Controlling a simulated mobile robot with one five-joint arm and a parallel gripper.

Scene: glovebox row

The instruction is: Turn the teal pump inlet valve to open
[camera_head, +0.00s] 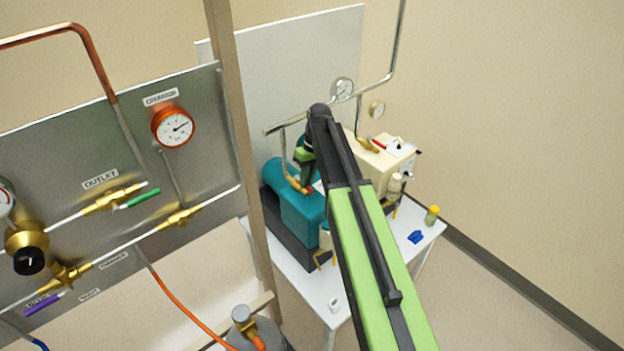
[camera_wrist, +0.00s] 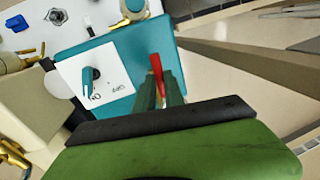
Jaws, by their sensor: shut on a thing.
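The teal pump (camera_head: 303,214) stands on the white table, partly hidden behind my arm. In the wrist view its teal body (camera_wrist: 112,52) carries a white panel with a small teal knob (camera_wrist: 90,76) and ON and OFF marks. A brass inlet valve (camera_head: 296,185) sits on the pump under a steel pipe. A red lever (camera_wrist: 156,66) stands between the fingers of my gripper (camera_wrist: 160,88), which is shut on it. In the head view my arm and gripper hide most of the lever; the valve's exact angle cannot be told.
A cream pump (camera_head: 390,165) with its own brass valve stands right behind my arm. A blue clip-like object (camera_head: 415,237) and a yellow-capped bottle (camera_head: 432,214) lie near the right edge of the white table (camera_head: 311,283). A brown post (camera_head: 240,130) and steel gauge panel stand left.

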